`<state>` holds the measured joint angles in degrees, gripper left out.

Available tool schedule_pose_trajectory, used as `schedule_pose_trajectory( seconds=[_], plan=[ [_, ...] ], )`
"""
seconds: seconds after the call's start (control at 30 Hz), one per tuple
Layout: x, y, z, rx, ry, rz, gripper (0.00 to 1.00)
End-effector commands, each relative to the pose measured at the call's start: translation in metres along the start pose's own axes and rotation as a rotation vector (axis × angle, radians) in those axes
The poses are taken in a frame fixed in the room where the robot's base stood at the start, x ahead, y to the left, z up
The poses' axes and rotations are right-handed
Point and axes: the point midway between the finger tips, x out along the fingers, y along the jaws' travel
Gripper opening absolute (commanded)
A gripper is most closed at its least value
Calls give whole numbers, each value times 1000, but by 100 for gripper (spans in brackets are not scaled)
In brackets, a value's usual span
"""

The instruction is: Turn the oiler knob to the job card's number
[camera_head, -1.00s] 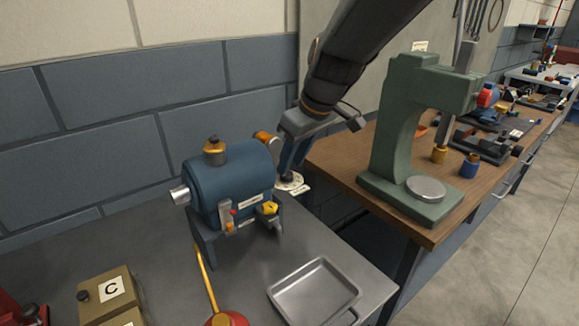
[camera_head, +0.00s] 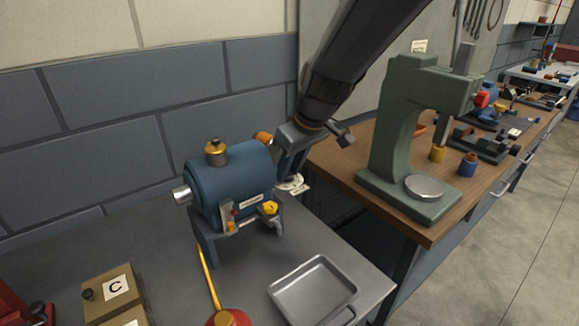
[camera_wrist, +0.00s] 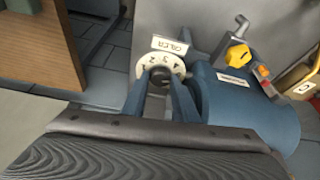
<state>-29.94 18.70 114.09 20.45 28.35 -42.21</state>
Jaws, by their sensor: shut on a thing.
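The oiler's white numbered dial (camera_wrist: 178,62) shows in the wrist view with a label plate (camera_wrist: 170,45) beside it. The dark oiler knob (camera_wrist: 159,75) sits at the dial's middle. My gripper (camera_wrist: 160,88) has its two blue fingers on either side of the knob and is shut on it. In the head view, my gripper (camera_head: 289,172) reaches down at the right end of the blue casing (camera_head: 240,182). The dial (camera_head: 293,183) is partly hidden there by the fingers. Some dial numbers show, but the setting is not clear. I cannot make out a job card's number.
A yellow knob (camera_head: 270,208) and a lever are on the casing's front. A metal tray (camera_head: 313,290) lies in front on the grey bench. A green press (camera_head: 400,140) stands on the wooden bench to the right. Boxes, one marked C (camera_head: 114,288), are at lower left.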

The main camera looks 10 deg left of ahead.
Motion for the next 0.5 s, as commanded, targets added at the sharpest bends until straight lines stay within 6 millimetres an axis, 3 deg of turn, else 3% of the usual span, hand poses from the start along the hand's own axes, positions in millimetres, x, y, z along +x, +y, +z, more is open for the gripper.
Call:
schedule_pose_trajectory(
  seconds=[0.5],
  plan=[
    [0,-1,0,84,1,35,4]
  ],
)
